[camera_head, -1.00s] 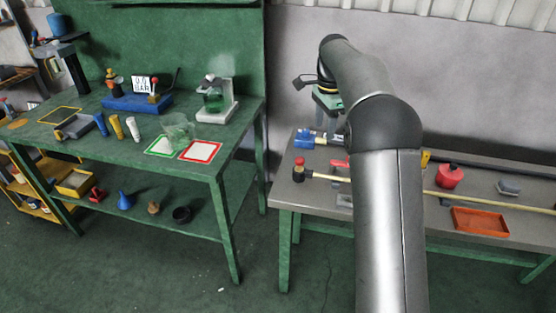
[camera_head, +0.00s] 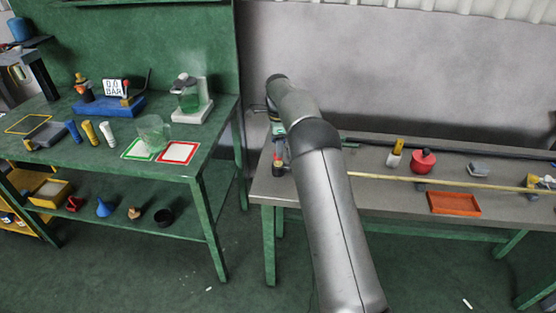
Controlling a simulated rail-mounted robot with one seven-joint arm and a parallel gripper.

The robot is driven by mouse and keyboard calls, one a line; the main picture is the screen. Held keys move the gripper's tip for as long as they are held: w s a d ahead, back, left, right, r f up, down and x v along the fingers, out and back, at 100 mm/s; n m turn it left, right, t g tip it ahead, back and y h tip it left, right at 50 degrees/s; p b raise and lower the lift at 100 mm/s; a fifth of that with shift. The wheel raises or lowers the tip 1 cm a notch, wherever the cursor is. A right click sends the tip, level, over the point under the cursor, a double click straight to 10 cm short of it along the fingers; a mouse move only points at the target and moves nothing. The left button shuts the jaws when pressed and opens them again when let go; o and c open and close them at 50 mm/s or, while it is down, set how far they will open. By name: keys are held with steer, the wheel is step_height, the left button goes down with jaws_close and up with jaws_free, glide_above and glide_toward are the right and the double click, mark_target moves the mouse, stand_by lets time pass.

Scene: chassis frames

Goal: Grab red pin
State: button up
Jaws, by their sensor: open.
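I cannot pick out a red pin for certain. A small red object (camera_head: 74,203) lies on the lower shelf of the green bench, too small to make out. Blue (camera_head: 73,131), yellow (camera_head: 90,131) and white (camera_head: 107,133) pin-like pieces stand on the bench top. My gripper (camera_head: 278,130) is at the end of my arm, over the left end of the grey table. It is small and mostly hidden by my arm; it looks open with nothing held. A red-and-black hammer head (camera_head: 280,158) shows just below it.
The grey table (camera_head: 400,205) holds a red container (camera_head: 423,161), an orange tray (camera_head: 455,203), a yellow-and-white piece (camera_head: 396,153) and a long yellow rod (camera_head: 440,183).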

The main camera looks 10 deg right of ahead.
steer(key=shift+w+d+f+p, duration=0.2)
steer(key=shift+f+p, duration=0.25)
steer(key=shift+f, duration=1.1)
steer(key=shift+w+d+f+p, duration=0.15)
steer(key=shift+f+p, duration=0.25)
steer(key=shift+f, duration=1.15)
steer(key=shift+a, duration=0.15)
steer(key=c, duration=1.1)
